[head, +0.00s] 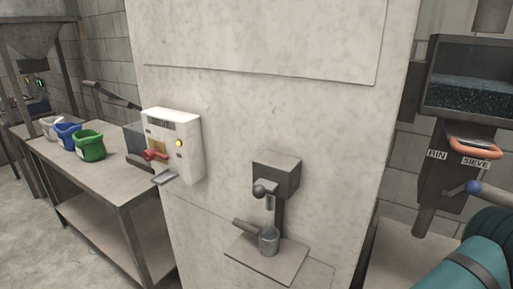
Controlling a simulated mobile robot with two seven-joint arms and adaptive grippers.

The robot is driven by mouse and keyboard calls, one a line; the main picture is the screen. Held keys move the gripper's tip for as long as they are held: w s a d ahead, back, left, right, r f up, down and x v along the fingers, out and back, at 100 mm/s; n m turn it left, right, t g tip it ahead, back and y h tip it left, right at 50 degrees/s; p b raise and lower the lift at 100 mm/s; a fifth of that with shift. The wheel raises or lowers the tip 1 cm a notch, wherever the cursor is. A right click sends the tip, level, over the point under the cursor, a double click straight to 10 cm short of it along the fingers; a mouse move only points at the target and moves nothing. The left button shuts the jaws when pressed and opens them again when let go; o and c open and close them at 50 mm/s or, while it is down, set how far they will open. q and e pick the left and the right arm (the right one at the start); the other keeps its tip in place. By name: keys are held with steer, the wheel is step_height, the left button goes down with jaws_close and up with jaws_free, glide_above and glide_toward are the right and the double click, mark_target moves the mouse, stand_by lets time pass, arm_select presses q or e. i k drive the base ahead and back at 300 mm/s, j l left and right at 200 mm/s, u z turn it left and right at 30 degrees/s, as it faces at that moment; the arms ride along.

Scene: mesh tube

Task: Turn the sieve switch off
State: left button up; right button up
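A white switch box (172,145) is fixed to the left part of the pale wall panel. It has a red lever or knob (154,155) low on its front and a lit yellow lamp (179,143) at its right. The writing on its top is too small to read, so I cannot tell for sure that it is the sieve switch. At the right, a grey chute carries the labels BIN (437,155) and SIEVE (475,162), with an orange handle (475,148) above them. Neither of my grippers shows in the head view.
A teal rounded body (480,265) fills the lower right. Floor shows at lower left.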

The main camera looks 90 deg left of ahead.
mark_target(149, 155)
steer(key=u, duration=3.75)
